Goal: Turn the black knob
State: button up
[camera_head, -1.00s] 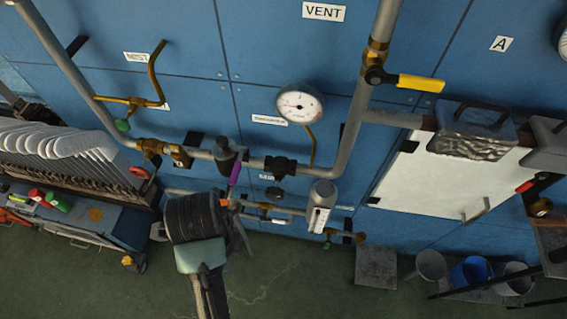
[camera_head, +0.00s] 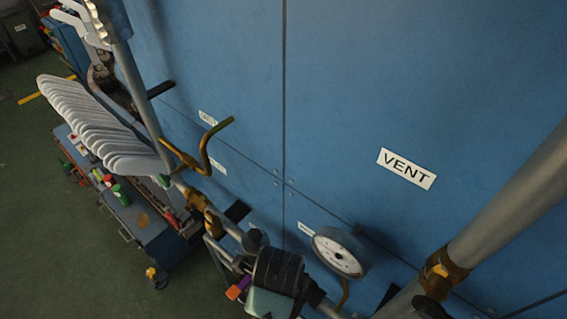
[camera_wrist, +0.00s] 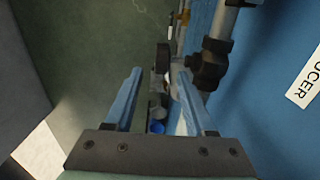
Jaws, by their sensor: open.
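A black round knob (camera_wrist: 162,57) shows in the wrist view, seen nearly edge-on. It appears just beyond the fingertips, in line with the gap between them. My gripper (camera_wrist: 158,76) is open, with its two blue-grey fingers apart and nothing held. Whether a finger touches the knob cannot be told. In the head view my dark wrist covers the pipework at the bottom, and I cannot make out the knob or my fingertips there.
A dark pipe fitting (camera_wrist: 209,65) stands close to the right finger in the wrist view. In the head view a pressure gauge (camera_head: 340,252) is right of my wrist, and a brass lever (camera_head: 207,148) sticks out at upper left. A rack of white sock boards (camera_head: 105,130) stands left.

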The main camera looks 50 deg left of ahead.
notch_tip(320, 180, down, 8)
jog(key=shift+w+f+p, duration=0.15)
jog(key=shift+f+p, duration=0.1)
jog(key=shift+p, duration=0.25)
grip_shut()
